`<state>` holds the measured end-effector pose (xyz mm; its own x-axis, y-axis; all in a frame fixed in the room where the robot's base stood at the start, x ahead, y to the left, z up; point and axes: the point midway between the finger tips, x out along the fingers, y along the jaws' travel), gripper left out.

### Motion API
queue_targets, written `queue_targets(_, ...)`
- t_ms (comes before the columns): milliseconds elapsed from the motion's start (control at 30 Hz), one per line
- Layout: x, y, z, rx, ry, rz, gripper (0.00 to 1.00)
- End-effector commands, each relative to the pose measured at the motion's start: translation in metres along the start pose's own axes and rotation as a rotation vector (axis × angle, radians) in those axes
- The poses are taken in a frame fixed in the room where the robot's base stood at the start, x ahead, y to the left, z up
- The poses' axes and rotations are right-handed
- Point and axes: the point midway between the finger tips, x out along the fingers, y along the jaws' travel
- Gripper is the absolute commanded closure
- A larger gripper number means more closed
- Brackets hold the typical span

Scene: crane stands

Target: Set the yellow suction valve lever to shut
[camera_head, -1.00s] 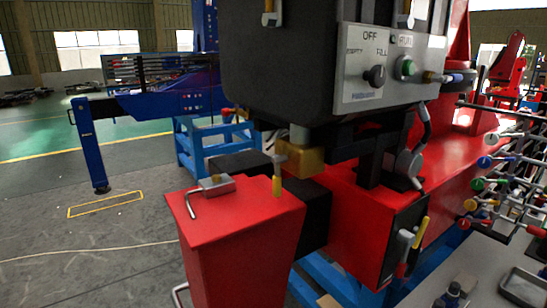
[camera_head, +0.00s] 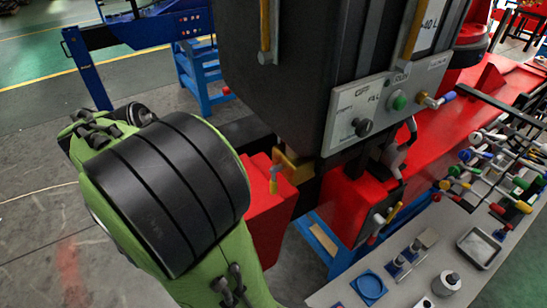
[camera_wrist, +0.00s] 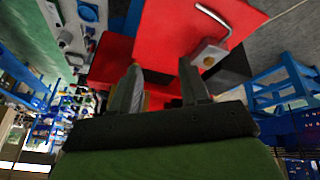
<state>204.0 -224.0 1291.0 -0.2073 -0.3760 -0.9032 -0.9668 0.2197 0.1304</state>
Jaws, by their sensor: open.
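The yellow lever (camera_head: 273,182) hangs down, roughly vertical, beside the brass valve block (camera_head: 293,167) under the dark tank in the head view. My gripper (camera_wrist: 160,72) shows in the wrist view with its two fingers apart and nothing clearly held between them. A small yellowish patch shows by the left finger, too hidden to tell what it is. In the head view my green and black arm (camera_head: 170,190) stands left of the lever and covers part of the red box (camera_head: 268,215); my fingers cannot be seen there.
The dark tank (camera_head: 275,85) overhangs the valve. A control panel (camera_head: 375,110) with a black knob is on its right. A bench (camera_head: 400,293) with small parts stands at lower right. A bent metal handle (camera_wrist: 212,18) sits on the red surface in the wrist view.

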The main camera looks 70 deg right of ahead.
Motion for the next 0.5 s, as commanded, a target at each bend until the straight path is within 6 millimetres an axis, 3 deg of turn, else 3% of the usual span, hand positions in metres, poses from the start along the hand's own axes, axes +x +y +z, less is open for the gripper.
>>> queue_targets(100, 0.013, 0.010, -0.036, 0.387, 0.162, 0.199, 0.55)
queue_targets(200, 0.013, 0.018, -0.051, 0.582, 0.266, 0.274, 0.55)
queue_targets(367, 0.021, 0.025, -0.056, 0.656, 0.306, 0.298, 0.55)
queue_targets(500, 0.049, 0.036, -0.060, 0.651, 0.302, 0.299, 0.55)
